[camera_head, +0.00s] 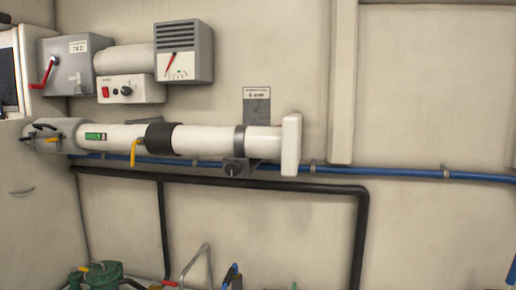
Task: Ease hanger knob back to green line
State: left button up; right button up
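The hanger is a dark grey band (239,140) around the thick white pipe (205,141). A small dark knob (232,170) sits on a grey block under that band, just below the pipe. A grey plate with a white label (257,105) is on the wall above the band; its text is too small to read. A grey gauge box (183,52) at the upper left has a red needle and small green marks on a white dial. I cannot make out a green line at the knob. Neither of my grippers is in view.
A blue pipe (390,172) and a black hose (290,186) run close behind and below the knob. A yellow lever (134,152) hangs left of it. A white switch box (130,89) is above. Green equipment (97,275) stands at the bottom left. The wall below the knob is mostly clear.

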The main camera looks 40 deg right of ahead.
aim_at(232, 169)
jog(key=i+z, duration=0.2)
jog(key=z, duration=0.25)
jog(key=i+j+z, duration=0.1)
jog(key=z, duration=0.3)
jog(key=i+j+z, duration=0.15)
jog(key=z, duration=0.3)
jog(key=i+j+z, duration=0.2)
jog(key=z, duration=0.2)
jog(key=i+j+z, duration=0.15)
jog(key=z, duration=0.3)
jog(key=j+z, duration=0.2)
jog(key=j, duration=0.25)
jog(key=k+j+z, duration=0.25)
jog(key=j, duration=0.2)
jog(key=j+z, duration=0.2)
jog(key=j, duration=0.3)
